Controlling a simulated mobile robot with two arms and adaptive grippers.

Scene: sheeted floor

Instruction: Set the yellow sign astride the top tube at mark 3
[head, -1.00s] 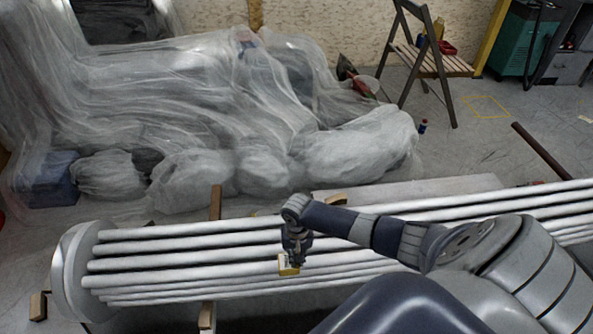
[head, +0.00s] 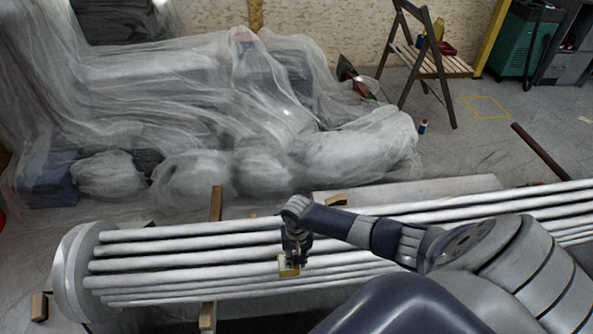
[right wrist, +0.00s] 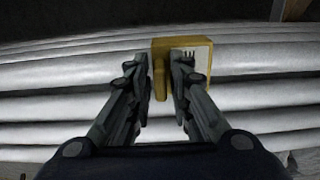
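The yellow sign (head: 289,267) sits at the upper tubes of the pipe bundle (head: 180,279), below my right gripper (head: 296,254). In the right wrist view, the sign (right wrist: 197,42) shows a white face with dark strokes, and its yellow tab stands between the fingertips of my right gripper (right wrist: 160,68). Narrow gaps show on both sides of the tab, so the fingers look open around it. The sign's underside is hidden, so I cannot tell how fully it straddles the tube. I cannot make out mark 3. My left gripper is out of view.
A round grey end plate (head: 71,275) closes the bundle at the left. Wooden blocks (head: 207,316) and posts (head: 216,203) stand beside it. Plastic-sheeted objects (head: 200,130) fill the back left. A folding chair (head: 430,65) stands at the back right, with open floor in front.

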